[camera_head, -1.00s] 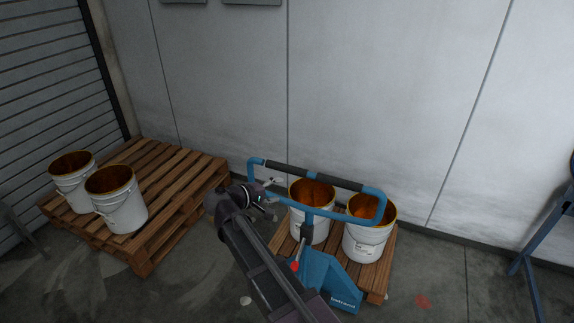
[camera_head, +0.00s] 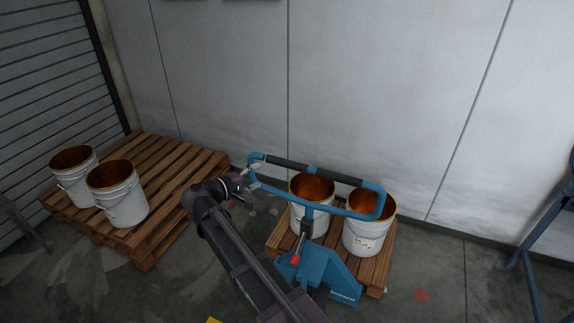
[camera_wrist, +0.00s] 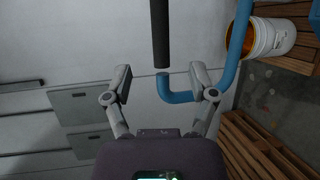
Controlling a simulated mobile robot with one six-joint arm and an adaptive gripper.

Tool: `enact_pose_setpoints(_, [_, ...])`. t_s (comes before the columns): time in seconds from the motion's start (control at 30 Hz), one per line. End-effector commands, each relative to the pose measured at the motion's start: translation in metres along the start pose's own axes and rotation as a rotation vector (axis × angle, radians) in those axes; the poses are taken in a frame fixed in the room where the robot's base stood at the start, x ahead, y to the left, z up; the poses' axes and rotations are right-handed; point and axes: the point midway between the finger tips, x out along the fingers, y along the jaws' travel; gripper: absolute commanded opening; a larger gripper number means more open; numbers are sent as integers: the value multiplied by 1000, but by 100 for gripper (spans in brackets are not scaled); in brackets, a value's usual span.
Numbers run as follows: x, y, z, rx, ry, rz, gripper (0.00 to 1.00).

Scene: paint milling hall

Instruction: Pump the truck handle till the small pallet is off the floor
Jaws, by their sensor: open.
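The blue truck handle (camera_head: 372,204) is a loop with a black grip on its top bar. It rises from the blue pallet truck (camera_head: 322,272), which has a small red knob on its stem. The small wooden pallet (camera_head: 375,272) carries two white buckets behind the truck; any gap under it is too small to tell. My gripper (camera_head: 257,177) is open at the handle's upper left corner. In the wrist view, the black grip (camera_wrist: 160,35) and blue corner lie in line between the spread fingers (camera_wrist: 161,80); contact cannot be told.
A larger wooden pallet (camera_head: 190,165) stands at the left with two white buckets (camera_head: 120,205). A pale wall (camera_head: 400,80) closes the back, with a shutter (camera_head: 45,80) at the left. A blue frame (camera_head: 545,230) stands at the right edge.

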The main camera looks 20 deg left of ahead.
Motion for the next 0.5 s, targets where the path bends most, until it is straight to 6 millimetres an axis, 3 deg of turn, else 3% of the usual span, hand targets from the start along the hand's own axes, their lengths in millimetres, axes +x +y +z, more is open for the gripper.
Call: enact_pose_setpoints(0.5, [69, -1, 0, 1, -3, -1, 74])
